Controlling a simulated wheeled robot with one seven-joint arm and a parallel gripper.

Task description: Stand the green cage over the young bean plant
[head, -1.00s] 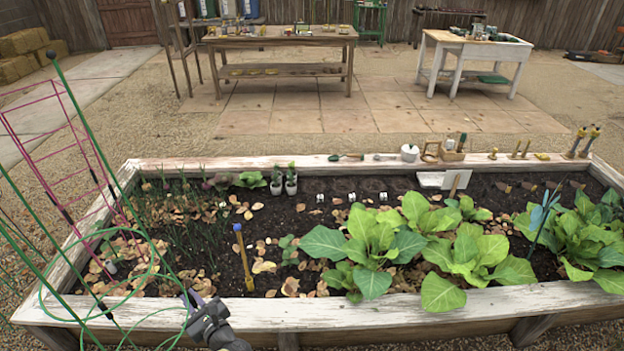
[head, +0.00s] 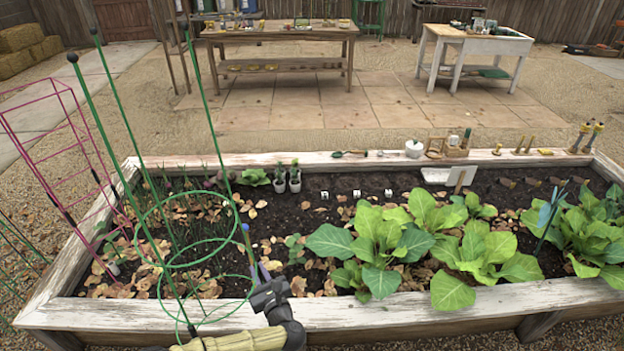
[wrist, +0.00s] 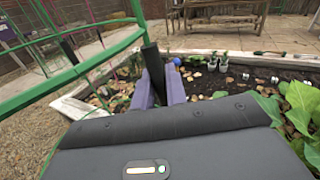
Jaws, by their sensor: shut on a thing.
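The green cage (head: 205,264), with tall dark-tipped rods and round hoops, is held by my gripper (head: 262,281) near the bed's front board. My gripper's fingers (wrist: 160,88) are shut on a dark sleeve (wrist: 152,62) of the cage in the wrist view. The cage's rods lean to the left, and its hoops overlap the bed's front left part in the head view. The young bean plant (head: 295,246) is a small leafy plant in the soil, right of a blue-topped stake (head: 246,238). The cage is left of the plant, not around it.
Large leafy plants (head: 375,240) fill the bed to the right. A pink cage (head: 62,160) stands at the left. Two small potted plants (head: 294,180) and several tools line the back. The white front board (head: 400,310) edges the bed.

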